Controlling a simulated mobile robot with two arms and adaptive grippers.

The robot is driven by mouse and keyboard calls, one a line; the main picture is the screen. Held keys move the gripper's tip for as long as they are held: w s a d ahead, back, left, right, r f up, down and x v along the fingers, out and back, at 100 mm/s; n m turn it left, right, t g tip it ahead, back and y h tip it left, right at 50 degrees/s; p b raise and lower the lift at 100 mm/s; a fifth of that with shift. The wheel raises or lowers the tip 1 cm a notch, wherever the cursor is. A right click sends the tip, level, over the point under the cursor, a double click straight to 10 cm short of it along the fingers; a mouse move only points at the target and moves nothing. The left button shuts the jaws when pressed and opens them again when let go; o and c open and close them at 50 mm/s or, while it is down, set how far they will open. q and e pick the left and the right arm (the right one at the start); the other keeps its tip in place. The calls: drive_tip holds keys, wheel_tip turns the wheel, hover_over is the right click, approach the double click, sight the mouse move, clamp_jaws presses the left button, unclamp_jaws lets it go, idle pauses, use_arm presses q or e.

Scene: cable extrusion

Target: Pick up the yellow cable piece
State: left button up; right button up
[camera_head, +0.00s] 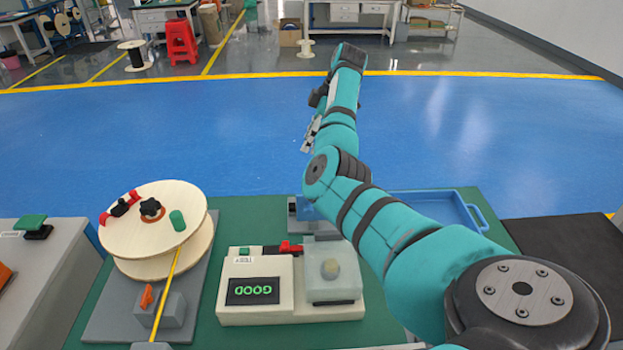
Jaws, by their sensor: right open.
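A yellow cable (166,290) runs from the wooden spool (150,222) at the lower left down past a grey block with an orange lever (147,297), toward the bottom edge. Whether a separate cut piece of cable lies anywhere, I cannot tell. My right arm reaches up from the lower right. Its gripper (311,137) hangs beyond the green table, over the blue floor, partly hidden by my own arm. It is open, with nothing visible in it, and far from the cable. My left gripper is not in view.
A tester (232,315) reading "GOOD" stands in the middle of the green table (228,207). A blue tray (470,207) lies behind my right arm. Grey equipment (60,262) stands at the left. The blue floor (180,125) beyond the table is clear.

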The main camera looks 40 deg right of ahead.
wheel_tip(320, 180, down, 7)
drive_tip(key=b, duration=0.5)
hover_over(290, 204)
drive_tip(key=s+d, duration=0.2)
drive_tip(key=f, duration=0.7)
drive_tip(key=f+p, duration=0.1)
drive_tip(key=f, duration=0.2)
drive_tip(key=shift+w+a+f, duration=0.25)
drive_tip(key=shift+f, duration=0.05)
drive_tip(key=x, duration=0.5)
drive_tip(key=shift+f, duration=0.35)
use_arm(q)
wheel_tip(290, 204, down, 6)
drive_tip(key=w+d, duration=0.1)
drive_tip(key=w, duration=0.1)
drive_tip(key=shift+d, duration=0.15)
use_arm(e)
clamp_jaws()
